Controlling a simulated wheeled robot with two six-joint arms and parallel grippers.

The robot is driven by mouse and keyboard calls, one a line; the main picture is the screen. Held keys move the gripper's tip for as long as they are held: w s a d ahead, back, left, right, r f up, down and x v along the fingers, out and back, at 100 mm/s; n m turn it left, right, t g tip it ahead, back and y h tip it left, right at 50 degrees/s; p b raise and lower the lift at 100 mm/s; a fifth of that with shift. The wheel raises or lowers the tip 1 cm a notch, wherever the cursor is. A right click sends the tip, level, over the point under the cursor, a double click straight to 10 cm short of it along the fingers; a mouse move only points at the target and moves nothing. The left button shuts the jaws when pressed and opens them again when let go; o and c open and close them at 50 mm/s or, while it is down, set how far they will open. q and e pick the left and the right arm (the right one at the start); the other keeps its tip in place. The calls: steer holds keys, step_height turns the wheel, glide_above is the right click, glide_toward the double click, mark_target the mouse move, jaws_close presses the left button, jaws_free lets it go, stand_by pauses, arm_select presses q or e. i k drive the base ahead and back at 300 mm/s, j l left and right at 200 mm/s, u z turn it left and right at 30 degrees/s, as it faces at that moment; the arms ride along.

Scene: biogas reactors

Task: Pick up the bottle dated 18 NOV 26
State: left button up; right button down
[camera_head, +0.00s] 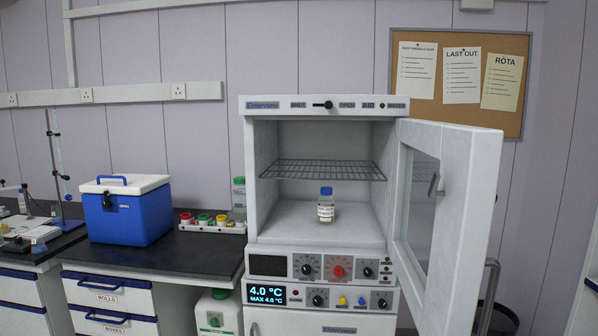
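A small bottle (326,209) with a blue cap and a white label stands upright inside the open cabinet (272,221). It is on the cabinet's floor, near the middle, below the wire shelf (322,170). The label has dark print, too small to read, so I cannot tell its date. No other bottle shows inside the cabinet. Neither of my grippers is in view.
The cabinet door (455,215) stands open to the right. The wire shelf is empty. On the bench left are a blue cool box (128,219), a rack of coloured caps (212,228) and a green-capped bottle (239,195). A display (266,294) reads 4.0 °C.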

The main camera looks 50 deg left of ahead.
mark_target(326, 203)
steer(key=u, duration=1.45)
